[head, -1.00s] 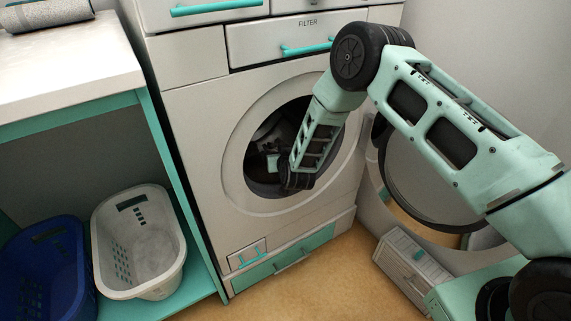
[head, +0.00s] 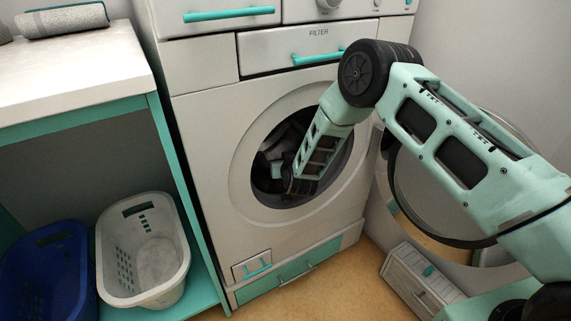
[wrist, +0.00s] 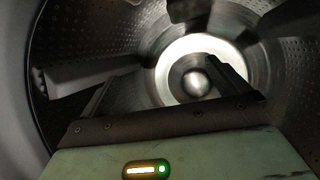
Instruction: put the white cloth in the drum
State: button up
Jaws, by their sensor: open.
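The drum (wrist: 120,35) is the perforated metal inside of the front-loading washing machine (head: 205,140), with paddles and a bright round hub at its back in the wrist view. My gripper (wrist: 160,75) is inside the drum, its two fingers apart and pointing at the back wall. I see nothing between the fingers. In the head view my gripper reaches through the round opening and is partly hidden in shadow. I cannot make out a white cloth in either view; the lower drum is hidden behind my gripper.
The round door (head: 430,190) stands open on the right, behind my arm. A white basket (head: 143,250), looking empty, and a blue basket (head: 45,270) stand on the low shelf at left. Rolled towels (head: 62,20) lie on the counter (head: 75,75). The opening's rim closely surrounds my arm.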

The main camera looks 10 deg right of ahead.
jog(key=p+v, duration=0.3)
jog(key=v, duration=1.4)
jog(key=shift+p, duration=0.35)
jog(key=shift+r, duration=0.1)
